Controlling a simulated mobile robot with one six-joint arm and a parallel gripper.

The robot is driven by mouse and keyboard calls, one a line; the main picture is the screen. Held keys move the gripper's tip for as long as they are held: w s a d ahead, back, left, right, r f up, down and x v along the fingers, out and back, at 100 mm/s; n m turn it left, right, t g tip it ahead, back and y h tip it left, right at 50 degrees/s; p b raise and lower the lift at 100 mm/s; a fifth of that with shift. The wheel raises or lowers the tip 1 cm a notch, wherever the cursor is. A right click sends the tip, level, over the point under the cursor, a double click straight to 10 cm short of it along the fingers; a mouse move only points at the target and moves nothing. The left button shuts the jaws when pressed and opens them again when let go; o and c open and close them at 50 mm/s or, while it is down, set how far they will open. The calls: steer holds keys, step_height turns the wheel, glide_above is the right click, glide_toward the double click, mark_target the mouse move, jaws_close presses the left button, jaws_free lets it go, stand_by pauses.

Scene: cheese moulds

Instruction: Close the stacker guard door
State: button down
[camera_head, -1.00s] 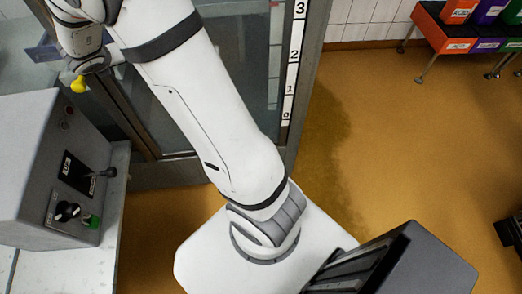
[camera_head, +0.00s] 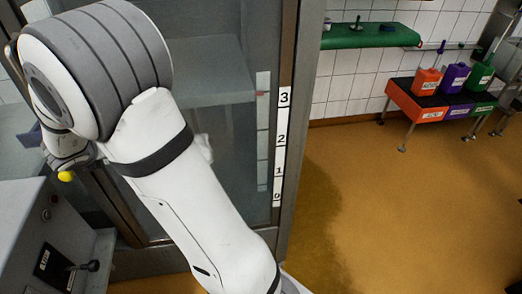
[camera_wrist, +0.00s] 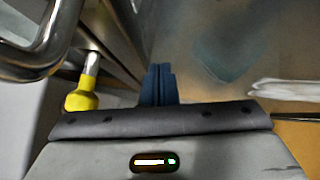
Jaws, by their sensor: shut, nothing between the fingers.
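A tall clear panel (camera_head: 232,150) in a grey metal frame stands behind my arm in the head view. I take it for the guard door; I cannot tell how far it stands open. In the wrist view, my gripper's blue fingers (camera_wrist: 158,84) are together and empty. A bent metal bar handle (camera_wrist: 38,55) is to their upper left. A yellow-ended metal pin (camera_wrist: 82,98) is just left of the fingers, apart from them. Its yellow end (camera_head: 65,176) also shows below my wrist in the head view. My fingers are not clearly visible there.
A grey control box (camera_head: 60,235) with a lever stands at lower left. A number scale (camera_head: 281,145) runs up the frame's right post. Coloured jugs stand on a low rack (camera_head: 440,105) at upper right, beneath a green shelf (camera_head: 370,36). The ochre floor on the right is clear.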

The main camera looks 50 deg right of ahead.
steer(key=s+a+r+n+t+y, duration=0.2)
steer(key=s+a+r+n, duration=0.2)
steer(key=r+n, duration=0.25)
steer(key=s+a+r+n+t+y, duration=0.2)
steer(key=s+a+r+n, duration=0.15)
steer(key=r+n, duration=0.3)
steer(key=s+a+n+g+y+b, duration=0.15)
steer(key=s+n+y, duration=0.25)
steer(key=s+n, duration=0.5)
steer(key=s+d+f+n+g+h, duration=0.2)
steer(key=s+d+f+n+g, duration=0.1)
steer(key=s+n, duration=0.5)
steer(key=s+d+f+n+g+h, duration=0.2)
steer(key=s+d+f+n+g, duration=0.2)
steer(key=s+d+n, duration=0.3)
steer(key=s+f+n, duration=0.1)
steer(key=s+n, duration=0.1)
steer(key=n, duration=0.2)
steer(key=shift+d+b, duration=0.35)
steer(key=shift+d, duration=0.05)
steer(key=shift+s, duration=0.1)
